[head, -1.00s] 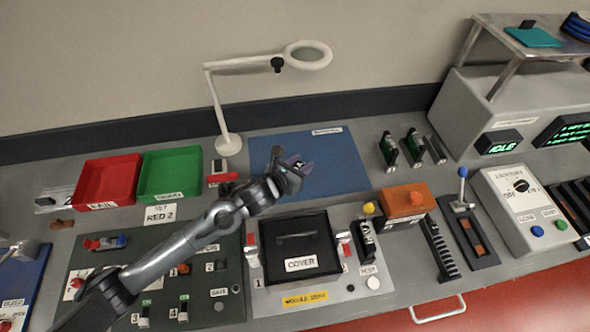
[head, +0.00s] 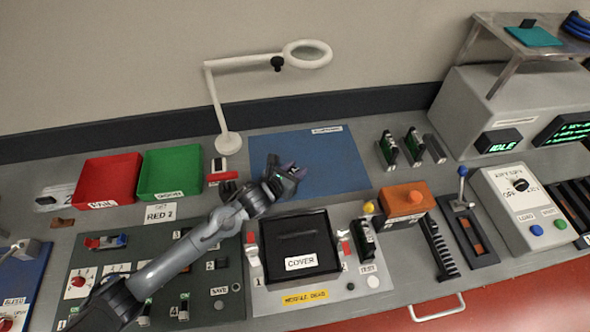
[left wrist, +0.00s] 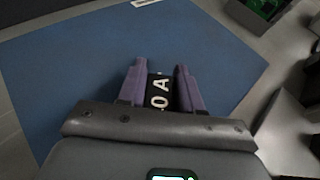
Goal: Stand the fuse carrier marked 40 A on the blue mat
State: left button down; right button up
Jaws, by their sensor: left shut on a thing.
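The blue mat (head: 335,165) lies at the back of the bench, and it fills much of the left wrist view (left wrist: 60,70). My left gripper (head: 297,172) is over the front left part of the mat. In the left wrist view its purple fingers (left wrist: 160,75) are shut on a black fuse carrier (left wrist: 158,93). White lettering on the carrier reads "0 A"; any digit before it is hidden by the gripper. I cannot tell whether the carrier touches the mat. My right gripper is not in view.
A black cover (head: 303,243) sits in front of the mat. Red (head: 103,180) and green (head: 168,173) trays stand to the left, with a magnifier lamp (head: 228,143) behind. Several upright modules (head: 388,150) stand right of the mat. Most of the mat is bare.

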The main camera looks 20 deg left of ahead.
pick_arm(q)
jog(key=shift+f, duration=0.15)
jog(key=c, duration=0.8)
grip_release()
jog(key=shift+o, duration=0.2)
jog(key=shift+r, duration=0.25)
jog(key=v, duration=0.6)
jog(key=shift+s, duration=0.15)
jog(key=shift+s+a+r, duration=0.15)
jog(key=shift+s+r, duration=0.05)
jog(key=shift+s, duration=0.35)
